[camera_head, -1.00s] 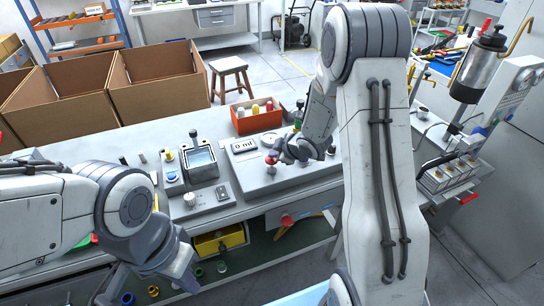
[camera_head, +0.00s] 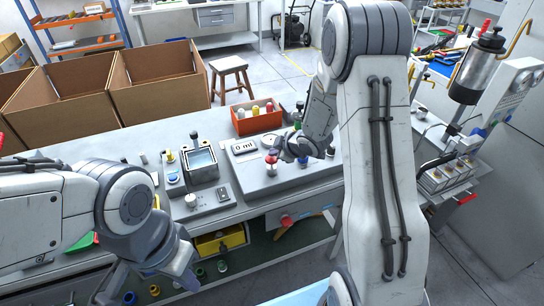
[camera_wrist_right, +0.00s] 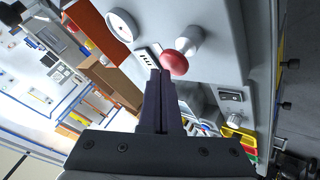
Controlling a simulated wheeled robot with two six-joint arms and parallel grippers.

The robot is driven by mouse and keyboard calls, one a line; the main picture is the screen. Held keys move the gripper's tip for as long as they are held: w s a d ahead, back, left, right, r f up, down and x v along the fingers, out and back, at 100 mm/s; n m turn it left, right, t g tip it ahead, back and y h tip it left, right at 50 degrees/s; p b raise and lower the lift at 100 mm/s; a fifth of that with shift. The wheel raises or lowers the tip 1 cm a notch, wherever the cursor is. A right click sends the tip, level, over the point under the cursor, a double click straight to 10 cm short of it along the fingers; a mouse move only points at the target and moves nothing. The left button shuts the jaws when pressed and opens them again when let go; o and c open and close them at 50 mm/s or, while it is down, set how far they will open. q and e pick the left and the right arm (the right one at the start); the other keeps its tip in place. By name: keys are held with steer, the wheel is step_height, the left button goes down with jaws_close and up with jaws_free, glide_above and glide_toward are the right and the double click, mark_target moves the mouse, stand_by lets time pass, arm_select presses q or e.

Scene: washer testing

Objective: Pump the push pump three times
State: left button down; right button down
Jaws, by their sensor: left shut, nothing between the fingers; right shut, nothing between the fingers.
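The push pump, with a red round knob (camera_head: 271,157) on a pale stem, stands on a grey box panel (camera_head: 262,185) at the middle of the bench. In the right wrist view its red knob (camera_wrist_right: 173,64) shows just beyond my fingertips, with the white stem (camera_wrist_right: 189,40) behind it. My right gripper (camera_head: 280,151) is shut and empty right beside the knob; I cannot tell whether it touches. Its closed fingers show in the wrist view (camera_wrist_right: 160,75). My left gripper (camera_head: 185,280) hangs low at the bench's front edge, its fingertips hard to make out.
A display (camera_head: 243,147) reading "0 ml" sits behind the pump. A red bin (camera_head: 257,120) with bottles stands behind the panel. Cardboard boxes (camera_head: 155,105) line the back left. Metal equipment (camera_head: 478,65) stands at right.

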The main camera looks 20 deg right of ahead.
mark_target(274, 159)
step_height(274, 159, up, 6)
steer(key=p, duration=0.5)
steer(key=shift+r+p, duration=0.1)
steer(key=shift+p, duration=0.25)
stand_by(0.4)
